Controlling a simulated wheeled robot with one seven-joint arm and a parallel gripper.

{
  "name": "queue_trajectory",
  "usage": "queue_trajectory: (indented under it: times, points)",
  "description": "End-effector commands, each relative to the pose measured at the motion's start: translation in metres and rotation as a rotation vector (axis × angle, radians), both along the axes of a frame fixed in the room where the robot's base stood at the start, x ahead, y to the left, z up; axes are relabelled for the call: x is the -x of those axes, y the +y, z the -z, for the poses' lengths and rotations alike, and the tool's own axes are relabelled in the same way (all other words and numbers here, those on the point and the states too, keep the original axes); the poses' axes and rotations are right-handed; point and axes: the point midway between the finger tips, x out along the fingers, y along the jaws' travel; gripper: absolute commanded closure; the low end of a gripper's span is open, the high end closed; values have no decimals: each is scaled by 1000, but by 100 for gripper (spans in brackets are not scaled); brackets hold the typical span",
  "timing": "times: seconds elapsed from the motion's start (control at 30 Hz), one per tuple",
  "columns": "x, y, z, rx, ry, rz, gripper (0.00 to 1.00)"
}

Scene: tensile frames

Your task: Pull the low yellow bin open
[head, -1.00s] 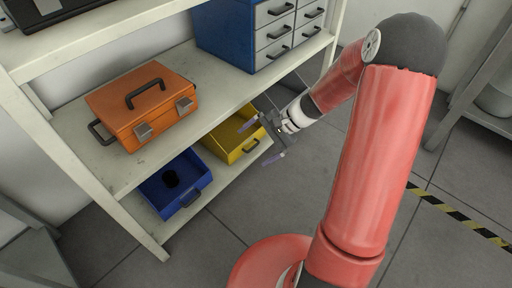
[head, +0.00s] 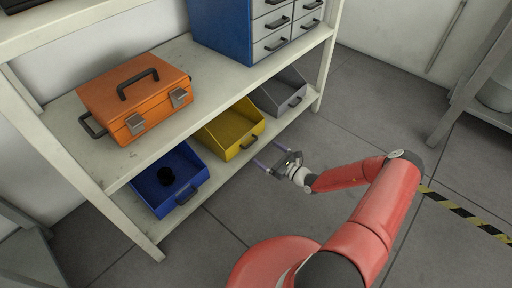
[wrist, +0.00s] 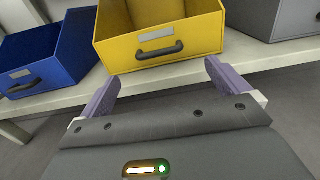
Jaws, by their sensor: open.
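The yellow bin (head: 232,130) stands on the low shelf, between a blue bin and a grey bin. Its dark handle (head: 249,142) is on its front face. In the wrist view the yellow bin (wrist: 150,48) is straight ahead, with its handle (wrist: 160,50) and a pale label above it. My gripper (head: 269,160) is open and empty in front of the shelf, a short way out from the yellow bin and apart from its handle. In the wrist view the two purple fingers (wrist: 160,84) are spread wide below the handle. The bin's rear is hidden under the upper shelf.
The blue bin (head: 160,194), with a dark round thing inside, stands left of the yellow one; the grey bin (head: 286,100) stands right. An orange toolbox (head: 118,112) and a drawer cabinet (head: 228,38) are on the shelf above. The floor in front is clear.

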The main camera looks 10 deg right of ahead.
Motion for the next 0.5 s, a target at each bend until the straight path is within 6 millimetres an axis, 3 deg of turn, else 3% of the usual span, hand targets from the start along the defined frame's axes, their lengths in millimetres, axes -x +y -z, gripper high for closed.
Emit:
queue_trajectory:
  times: [0.3, 0.5]
  points:
    - [-41, 31, 0, 1, -2, -5, 0]
    - [-52, 40, 0, 3, -1, -5, 0]
